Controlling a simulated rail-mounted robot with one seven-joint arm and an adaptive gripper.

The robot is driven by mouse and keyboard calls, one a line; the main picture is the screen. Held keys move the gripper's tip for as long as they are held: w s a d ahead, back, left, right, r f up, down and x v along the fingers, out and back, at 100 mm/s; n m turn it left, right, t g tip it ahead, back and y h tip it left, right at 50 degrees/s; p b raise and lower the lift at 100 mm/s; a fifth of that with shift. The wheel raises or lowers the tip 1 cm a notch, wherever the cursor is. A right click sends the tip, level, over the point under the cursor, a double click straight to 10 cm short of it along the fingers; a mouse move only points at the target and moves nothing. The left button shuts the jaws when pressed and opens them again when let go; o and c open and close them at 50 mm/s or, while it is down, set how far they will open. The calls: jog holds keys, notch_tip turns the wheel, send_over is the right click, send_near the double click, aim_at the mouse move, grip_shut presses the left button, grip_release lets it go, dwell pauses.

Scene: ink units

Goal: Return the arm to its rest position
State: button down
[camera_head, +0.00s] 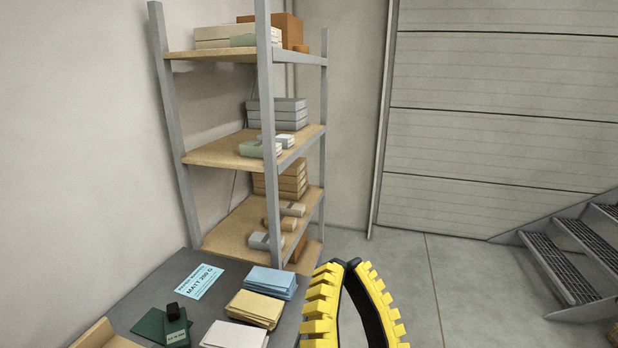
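My gripper (351,264) shows at the bottom centre, with two yellow ribbed fingers and dark inner faces. Its fingertips point up in the picture and meet, or nearly meet. I see nothing held between them. The gripper appears in front of the floor, just right of the dark grey table (230,270). The rest of my arm is out of view below the frame.
A loaded shelf rack (265,100) stands behind. Metal stairs (570,262) are at right; floor between is clear.

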jog(key=s+d+n+g+h, duration=0.1)
jog(key=s+d+g+h, duration=0.1)
jog(key=s+d+h, duration=0.15)
notch_tip(320, 180, up, 36)
jog(key=p, duration=3.8)
jog(key=shift+w+f+g+h, duration=0.2)
jog(key=shift+g+h, duration=0.1)
jog(key=shift+h, duration=0.15)
